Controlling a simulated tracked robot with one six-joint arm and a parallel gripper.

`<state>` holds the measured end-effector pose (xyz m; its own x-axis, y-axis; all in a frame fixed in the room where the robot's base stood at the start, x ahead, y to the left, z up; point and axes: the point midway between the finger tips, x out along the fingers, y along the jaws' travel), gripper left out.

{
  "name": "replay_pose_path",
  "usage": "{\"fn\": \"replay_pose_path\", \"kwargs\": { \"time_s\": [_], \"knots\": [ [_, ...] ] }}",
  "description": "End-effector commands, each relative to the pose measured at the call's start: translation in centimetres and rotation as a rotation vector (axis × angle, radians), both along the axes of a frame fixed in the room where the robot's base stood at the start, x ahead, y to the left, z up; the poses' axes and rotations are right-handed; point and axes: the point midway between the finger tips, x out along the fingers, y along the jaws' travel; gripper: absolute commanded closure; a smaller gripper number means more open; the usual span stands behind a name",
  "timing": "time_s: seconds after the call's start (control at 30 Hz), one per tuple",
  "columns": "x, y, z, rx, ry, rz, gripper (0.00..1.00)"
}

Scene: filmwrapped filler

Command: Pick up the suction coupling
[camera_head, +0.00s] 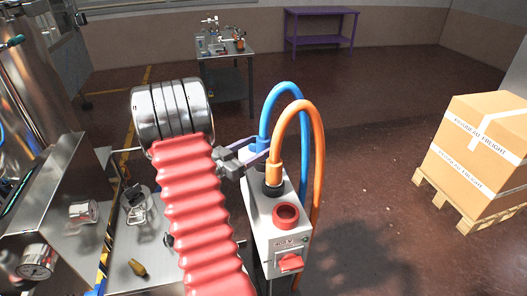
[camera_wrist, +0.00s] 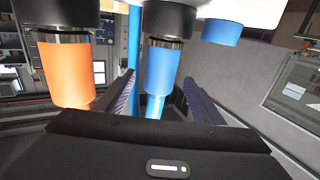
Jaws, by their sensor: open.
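Two hose couplings stand on the white box (camera_head: 277,238). The orange coupling (camera_head: 274,173) is nearer; the blue coupling (camera_head: 258,147) is partly hidden behind my gripper. No label shows which is the suction one. My gripper (camera_head: 257,152) reaches in from the left at the blue coupling's height. In the wrist view, my gripper (camera_wrist: 160,96) is open, with one jaw on each side of the blue coupling (camera_wrist: 163,66); whether they touch it cannot be told. The orange coupling (camera_wrist: 65,68) is outside the left jaw. Both have dark collars and metal rings.
Blue and orange hoses (camera_head: 318,150) arch over the box's right side. A red ring (camera_head: 286,216) and red switch (camera_head: 291,262) are on the box. A steel bench (camera_head: 150,245) lies left. A carton (camera_head: 480,150) on a pallet stands right; floor between is clear.

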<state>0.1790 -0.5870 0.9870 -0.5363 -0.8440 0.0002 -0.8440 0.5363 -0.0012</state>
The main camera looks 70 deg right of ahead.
Motion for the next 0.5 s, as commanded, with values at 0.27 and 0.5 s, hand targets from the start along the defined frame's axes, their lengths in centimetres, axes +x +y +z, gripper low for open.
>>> {"fn": "replay_pose_path", "kwargs": {
  "time_s": [0.27, 0.5],
  "knots": [
    [-1.2, -2.0, 0.0, -0.001, -0.001, 0.001, 0.38],
    [-1.2, -2.0, 0.0, -0.001, -0.001, 0.002, 0.38]
  ]
}}
